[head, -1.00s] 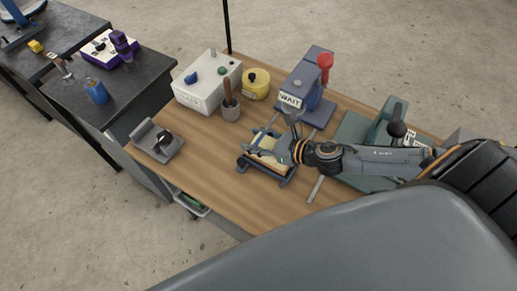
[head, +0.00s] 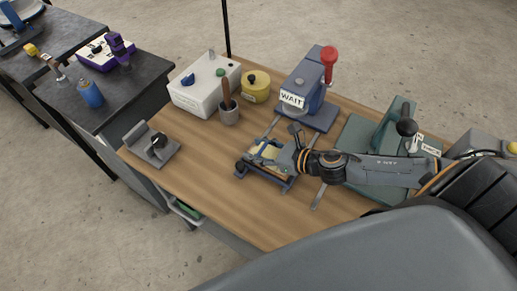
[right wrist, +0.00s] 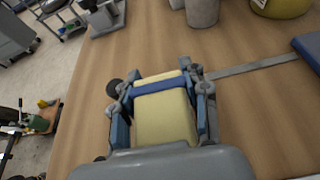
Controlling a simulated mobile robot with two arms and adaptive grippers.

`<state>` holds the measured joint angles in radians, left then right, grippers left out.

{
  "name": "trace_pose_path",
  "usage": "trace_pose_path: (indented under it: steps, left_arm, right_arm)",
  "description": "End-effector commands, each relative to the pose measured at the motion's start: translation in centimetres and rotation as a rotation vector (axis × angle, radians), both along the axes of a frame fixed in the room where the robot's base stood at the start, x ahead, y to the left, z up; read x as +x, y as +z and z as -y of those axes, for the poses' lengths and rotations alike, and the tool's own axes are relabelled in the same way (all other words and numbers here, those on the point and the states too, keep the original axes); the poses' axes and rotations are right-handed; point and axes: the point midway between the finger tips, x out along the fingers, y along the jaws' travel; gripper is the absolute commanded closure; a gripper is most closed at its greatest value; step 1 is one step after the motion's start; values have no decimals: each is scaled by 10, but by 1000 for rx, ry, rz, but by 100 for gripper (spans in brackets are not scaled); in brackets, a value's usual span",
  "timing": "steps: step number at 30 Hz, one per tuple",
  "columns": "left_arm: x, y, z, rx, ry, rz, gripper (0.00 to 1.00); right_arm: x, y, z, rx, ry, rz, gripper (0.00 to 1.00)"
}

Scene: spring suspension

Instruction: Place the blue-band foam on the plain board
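The blue-band foam (right wrist: 165,112) is a yellow block with a blue strip across its far part. It lies between the two fingers of my right gripper (right wrist: 160,90) in the right wrist view, with a finger against each side. In the head view the right gripper (head: 275,153) and the yellow foam (head: 270,151) are over a dark blue-grey sliding frame (head: 262,176). The gap between the foam and the frame is hard to judge. The plain board cannot be told apart clearly under the foam and gripper. My left gripper is not in view.
Rails run from the frame to a blue press with a WAIT sign (head: 292,99) and a red-knobbed lever. A white box (head: 205,93), a grey cup (head: 229,115) and a yellow tin (head: 255,88) stand behind. A green press (head: 395,125) is right. The wooden table (head: 190,185) is clear front left.

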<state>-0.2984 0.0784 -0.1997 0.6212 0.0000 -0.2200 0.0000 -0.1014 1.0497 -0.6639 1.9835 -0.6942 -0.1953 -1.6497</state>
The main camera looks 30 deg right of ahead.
Motion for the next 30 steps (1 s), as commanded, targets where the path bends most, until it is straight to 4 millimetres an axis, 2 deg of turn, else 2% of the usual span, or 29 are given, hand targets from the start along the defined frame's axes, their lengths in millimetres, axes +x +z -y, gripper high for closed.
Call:
trace_pose_path:
  steps: [1, 3, 15, 20, 30]
  left_arm:
    - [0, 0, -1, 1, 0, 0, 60]
    - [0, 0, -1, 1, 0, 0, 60]
    - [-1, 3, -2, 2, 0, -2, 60]
    - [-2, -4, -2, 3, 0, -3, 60]
    - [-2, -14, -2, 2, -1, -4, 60]
  right_arm:
    - [0, 0, 0, 0, 0, -1, 45]
    - [0, -1, 0, 0, 0, -1, 32]
    - [-1, 4, 1, 0, 0, -2, 32]
    - [-13, 4, 8, 0, -2, -6, 32]
    - [-41, 19, 24, 1, -2, -5, 32]
